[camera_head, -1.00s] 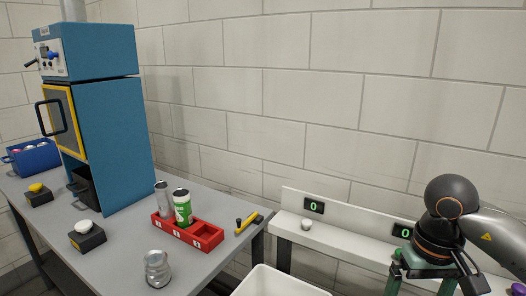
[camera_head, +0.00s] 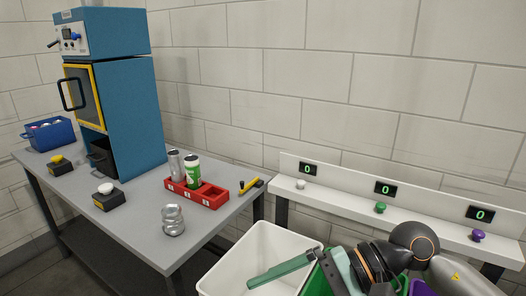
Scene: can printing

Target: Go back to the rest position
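My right arm comes in from the right. Its gripper (camera_head: 300,279) is over the white bin, with its green fingers spread apart and nothing seen between them. The lower part of this gripper is cut off by the picture's bottom edge. My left gripper is not in view. A silver can (camera_head: 176,165) and a green-and-white can (camera_head: 193,172) stand in the red rack (camera_head: 209,198) on the grey table. A clear or silvery jar-like object (camera_head: 173,220) stands near the table's front edge.
The grey table (camera_head: 140,230) carries a blue machine (camera_head: 133,115), a blue crate (camera_head: 62,134), two button boxes and a yellow-handled tool (camera_head: 252,186). A white bin (camera_head: 262,240) stands beside the table. A white shelf (camera_head: 345,203) along the wall holds green, white and purple buttons and displays.

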